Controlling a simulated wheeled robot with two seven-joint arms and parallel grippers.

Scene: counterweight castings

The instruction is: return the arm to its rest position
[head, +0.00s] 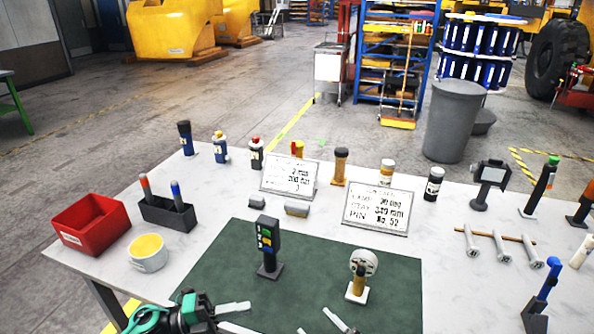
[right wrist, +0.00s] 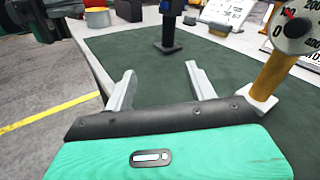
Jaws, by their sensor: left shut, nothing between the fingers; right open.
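My left gripper (head: 243,316), green and black with pale fingers, is low in the head view, over the near left part of the green mat (head: 215,268). It is shut with nothing in it. Part of it shows dark at the top left of the right wrist view. My right gripper (head: 314,321) shows only its pale fingertips at the bottom of the head view, to the right of the left one. In the right wrist view its two fingers (right wrist: 161,76) stand apart, empty, over the mat.
A signal-light post (head: 268,246) and a round gauge on a stand (head: 361,268) stand on the mat ahead. A yellow cup (head: 147,255), a red bin (head: 91,225) and a pen holder (head: 167,215) stand at the left. Two sign plates (head: 377,208) stand behind. Bolts lie on a rack at the right.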

